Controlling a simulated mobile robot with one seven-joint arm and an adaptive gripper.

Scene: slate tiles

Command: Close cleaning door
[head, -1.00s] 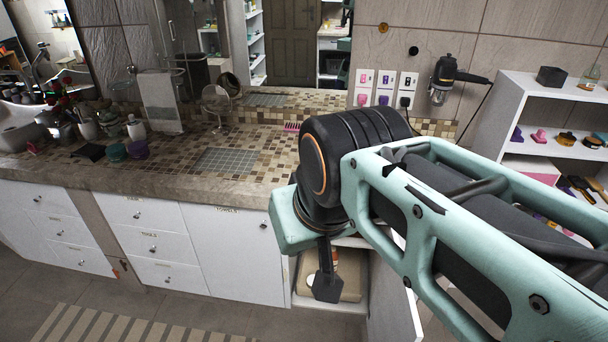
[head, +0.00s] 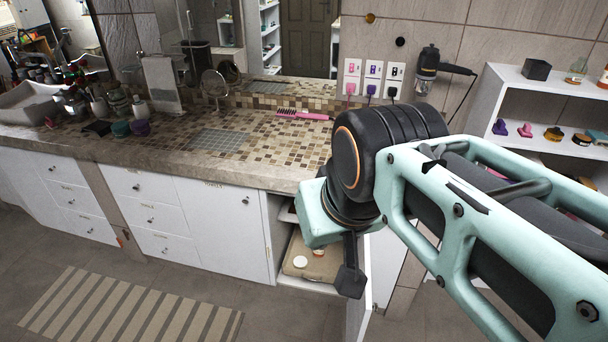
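The open white cabinet door (head: 357,318) stands out from the right end of the counter, seen nearly edge-on and partly hidden by my arm. No label on it can be read. The open compartment (head: 290,282) to its left shows a beige item and a small round white item on its lower shelf. My gripper (head: 350,280) points down in front of the compartment, close to the door in the picture. Only a dark part of it shows below the wrist, so its fingers and any contact with the door cannot be made out.
White drawers and a closed white door (head: 222,228) lie left of the compartment. The tiled countertop above holds a pink comb (head: 303,115) and bottles at the left. A white shelf unit (head: 556,95) stands at the right. A striped rug (head: 125,305) lies on the otherwise clear floor.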

